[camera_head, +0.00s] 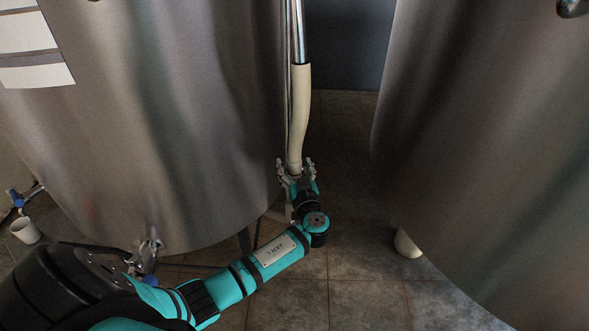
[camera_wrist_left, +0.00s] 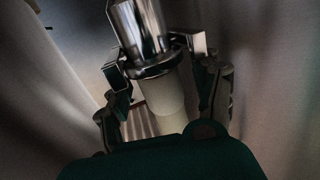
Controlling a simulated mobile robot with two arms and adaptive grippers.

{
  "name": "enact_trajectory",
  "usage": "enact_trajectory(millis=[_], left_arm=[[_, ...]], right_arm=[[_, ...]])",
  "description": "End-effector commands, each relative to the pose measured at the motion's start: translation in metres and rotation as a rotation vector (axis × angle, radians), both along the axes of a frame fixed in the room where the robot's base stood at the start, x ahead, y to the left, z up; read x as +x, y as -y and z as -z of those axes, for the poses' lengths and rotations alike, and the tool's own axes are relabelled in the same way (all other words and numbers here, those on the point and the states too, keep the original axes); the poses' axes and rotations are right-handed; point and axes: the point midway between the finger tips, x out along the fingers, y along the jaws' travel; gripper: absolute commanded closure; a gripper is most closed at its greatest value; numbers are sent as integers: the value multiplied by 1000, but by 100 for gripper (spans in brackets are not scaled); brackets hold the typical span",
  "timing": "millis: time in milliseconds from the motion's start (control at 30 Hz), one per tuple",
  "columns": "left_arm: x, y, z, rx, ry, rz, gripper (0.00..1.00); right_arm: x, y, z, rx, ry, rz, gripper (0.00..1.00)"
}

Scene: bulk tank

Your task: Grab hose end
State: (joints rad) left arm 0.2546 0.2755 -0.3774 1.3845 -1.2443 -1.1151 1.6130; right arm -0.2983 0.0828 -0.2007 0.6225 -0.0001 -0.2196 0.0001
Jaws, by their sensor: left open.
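A cream hose (camera_head: 299,115) hangs down along the right side of the left steel tank, its lower end by my left gripper (camera_head: 295,165). In the left wrist view, a shiny metal fitting with a flange (camera_wrist_left: 155,63) joins a cream section (camera_wrist_left: 163,98). My left gripper (camera_wrist_left: 158,60) is open, with one finger on each side of the fitting. Whether either finger touches it, I cannot tell. The gripper body hides the lower part of the wrist view. My right gripper is not in view.
A large steel tank (camera_head: 170,110) stands at the left, close to my left arm, and another tank (camera_head: 490,140) at the right. Tiled floor (camera_head: 360,290) shows between them. A valve (camera_head: 148,255) is on the left tank's lower front. A white cup (camera_head: 25,231) stands at far left.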

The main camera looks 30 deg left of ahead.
Motion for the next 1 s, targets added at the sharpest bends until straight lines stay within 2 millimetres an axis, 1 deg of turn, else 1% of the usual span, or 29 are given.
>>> enact_trajectory(millis=[100, 233, 267, 733, 767, 1000], left_arm=[[2, -2, 0, -1, -1, 0, 35], [2, -2, 1, -1, -1, 1, 35], [2, -2, 1, -1, -1, 0, 36], [2, -1, 1, -1, -1, 2, 98], [2, -1, 1, -1, -1, 2, 100], [2, -1, -2, -1, 2, 2, 100]], right_arm=[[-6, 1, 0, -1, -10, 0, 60], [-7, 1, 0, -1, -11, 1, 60], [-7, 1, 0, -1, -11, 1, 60], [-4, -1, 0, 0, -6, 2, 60], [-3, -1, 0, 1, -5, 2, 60], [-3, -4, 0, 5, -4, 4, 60]])
